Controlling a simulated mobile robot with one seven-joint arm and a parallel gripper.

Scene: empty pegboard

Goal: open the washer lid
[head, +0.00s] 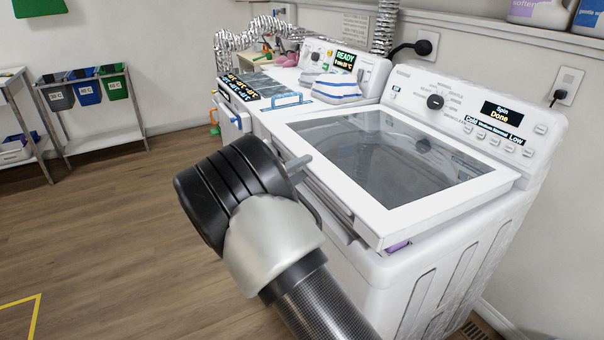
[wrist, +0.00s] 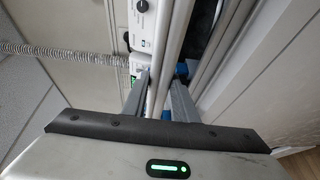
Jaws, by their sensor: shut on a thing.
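The washer lid (head: 365,213) is a white frame around a dark glass pane on top of the white washer (head: 395,285). It looks slightly raised at its front right corner, where a gap shows with something purple (head: 398,246) under it. My gripper (head: 298,164) is at the lid's front left edge; my wrist hides most of it in the head view. In the wrist view my gripper's two grey fingers (wrist: 160,92) are shut on a white bar of the lid (wrist: 171,50).
The washer panel (head: 470,115) reads "Spin Done". A second machine (head: 262,100) stands to the left, with a striped cloth (head: 336,88) on top. Sorting bins (head: 88,91) stand by the far wall. A shelf with bottles (head: 535,12) is above right.

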